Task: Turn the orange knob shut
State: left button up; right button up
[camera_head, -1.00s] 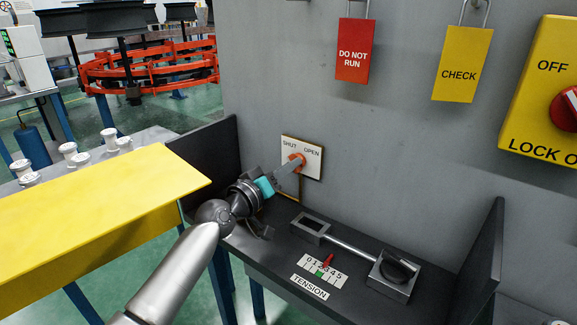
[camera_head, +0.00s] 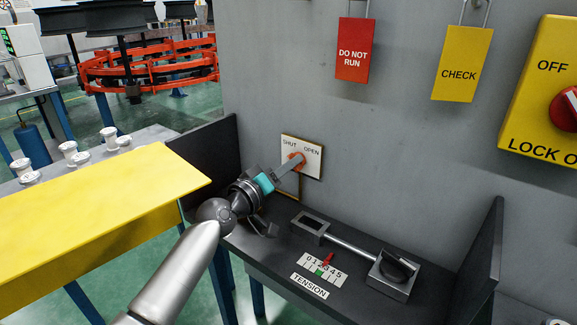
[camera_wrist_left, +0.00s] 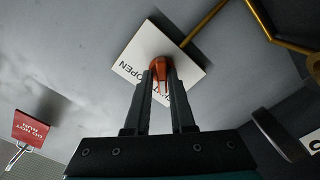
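The orange knob (camera_head: 297,159) sits on a white plate marked SHUT and OPEN (camera_head: 315,163) on the grey wall. In the left wrist view the orange knob (camera_wrist_left: 160,68) has a white line on it and lies between my fingertips. My left gripper (camera_head: 291,164) reaches to the knob from the lower left. In the left wrist view, the fingers of my left gripper (camera_wrist_left: 161,72) lean in on both sides of the knob and appear to touch it. They cover part of the plate's lettering. My right gripper is in neither view.
A black shelf (camera_head: 262,262) below holds a TENSION scale with a red pointer (camera_head: 328,261) and a metal slide device (camera_head: 393,276). A yellow table (camera_head: 90,205) stands at the left. Red (camera_head: 353,50) and yellow (camera_head: 463,64) tags hang above. A dark side panel (camera_head: 208,160) is close to my left arm.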

pick_arm(q)
jog(key=shift+o, duration=1)
jog(key=shift+f, duration=0.1)
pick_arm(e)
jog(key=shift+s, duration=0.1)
pick_arm(q)
jog(key=shift+w+f, duration=0.15)
jog(key=shift+a, duration=0.1)
jog(key=p+v, duration=0.2)
jog(key=v, duration=1.3)
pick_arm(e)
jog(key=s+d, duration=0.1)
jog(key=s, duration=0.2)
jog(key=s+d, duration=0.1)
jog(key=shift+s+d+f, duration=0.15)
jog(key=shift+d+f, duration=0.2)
pick_arm(q)
jog(key=shift+s, duration=0.25)
